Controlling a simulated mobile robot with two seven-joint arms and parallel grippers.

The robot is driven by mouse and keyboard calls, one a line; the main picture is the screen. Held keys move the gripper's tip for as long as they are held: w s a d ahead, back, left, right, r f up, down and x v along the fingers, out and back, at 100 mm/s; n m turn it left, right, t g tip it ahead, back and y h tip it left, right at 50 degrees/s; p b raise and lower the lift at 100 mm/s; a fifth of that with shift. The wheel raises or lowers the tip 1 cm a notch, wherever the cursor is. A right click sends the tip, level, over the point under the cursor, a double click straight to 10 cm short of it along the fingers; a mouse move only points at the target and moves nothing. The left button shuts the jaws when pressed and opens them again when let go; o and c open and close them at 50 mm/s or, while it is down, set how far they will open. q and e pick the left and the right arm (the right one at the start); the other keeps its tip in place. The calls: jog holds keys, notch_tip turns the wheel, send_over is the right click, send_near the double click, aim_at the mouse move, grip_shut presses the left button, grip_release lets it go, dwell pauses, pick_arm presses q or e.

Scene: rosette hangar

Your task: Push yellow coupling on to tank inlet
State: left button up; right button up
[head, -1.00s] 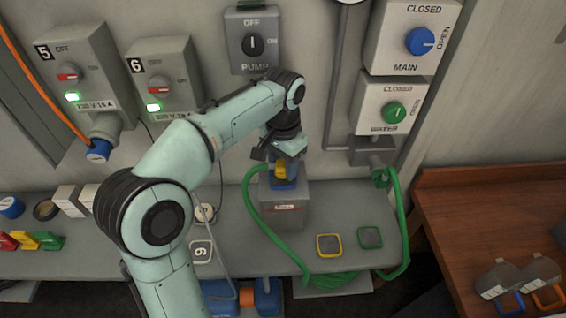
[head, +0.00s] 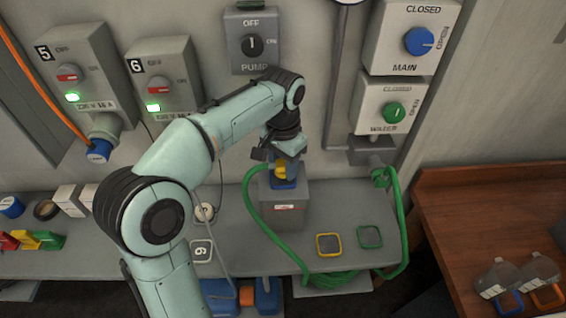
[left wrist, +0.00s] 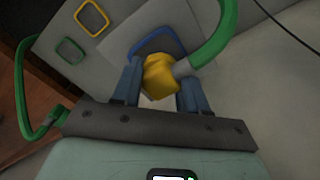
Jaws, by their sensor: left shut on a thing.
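The yellow coupling (head: 281,172) is at the top of the grey tank box (head: 290,215), on the end of the green hose (head: 248,200). My left gripper (head: 286,166) is shut on it from above. In the left wrist view the yellow coupling (left wrist: 160,76) sits between the two blue-grey fingers, and the green hose (left wrist: 212,45) leaves it to the upper right. A blue square outline (left wrist: 155,40) shows just behind the coupling on the grey surface. The inlet itself is hidden, so I cannot tell whether the coupling is seated. My right gripper is not in view.
Yellow (head: 329,245) and green (head: 370,237) square frames lie on the grey bench right of the tank. The hose loops to the water box (head: 388,108) on the wall. A wooden table (head: 460,220) stands at right. A pump switch (head: 252,42) is above.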

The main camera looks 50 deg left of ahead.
pick_arm(q)
jog(key=shift+f+b, duration=0.3)
jog(key=shift+f, duration=0.25)
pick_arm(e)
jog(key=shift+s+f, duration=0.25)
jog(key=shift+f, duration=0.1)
pick_arm(q)
jog(key=o, duration=1.1)
notch_tip(320, 180, up, 13)
jog(key=p, duration=0.3)
jog(key=shift+r+p, duration=0.2)
jog(key=shift+p, duration=0.15)
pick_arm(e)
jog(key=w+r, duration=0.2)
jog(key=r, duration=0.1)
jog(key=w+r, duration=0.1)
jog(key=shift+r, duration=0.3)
